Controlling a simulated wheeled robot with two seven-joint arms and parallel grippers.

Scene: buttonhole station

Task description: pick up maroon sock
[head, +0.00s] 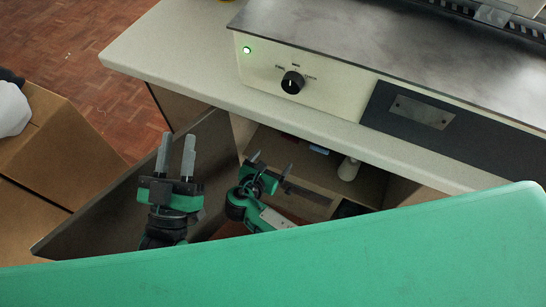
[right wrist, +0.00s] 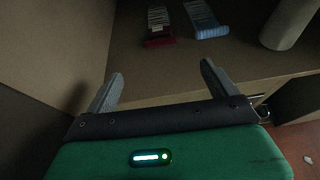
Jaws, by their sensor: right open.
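The maroon sock (right wrist: 159,41) lies on the cabinet shelf in the right wrist view, with a pale striped part behind its dark red front end. In the head view the worktop edge mostly hides that area, and I cannot make the sock out clearly. My right gripper (right wrist: 160,80) is open and empty, with its fingertips short of the sock and the sock ahead between their lines. It also shows in the head view (head: 271,166) at the cabinet opening. My left gripper (head: 177,153) is open and empty, in front of the cabinet door, well away from the sock.
A blue striped item (right wrist: 206,20) lies right of the sock, and a white cylinder (right wrist: 287,22) stands further right. The worktop (head: 190,62) overhangs the shelf. An open door panel (head: 100,212) and a cardboard box (head: 62,140) are at left. The shelf's front stretch is clear.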

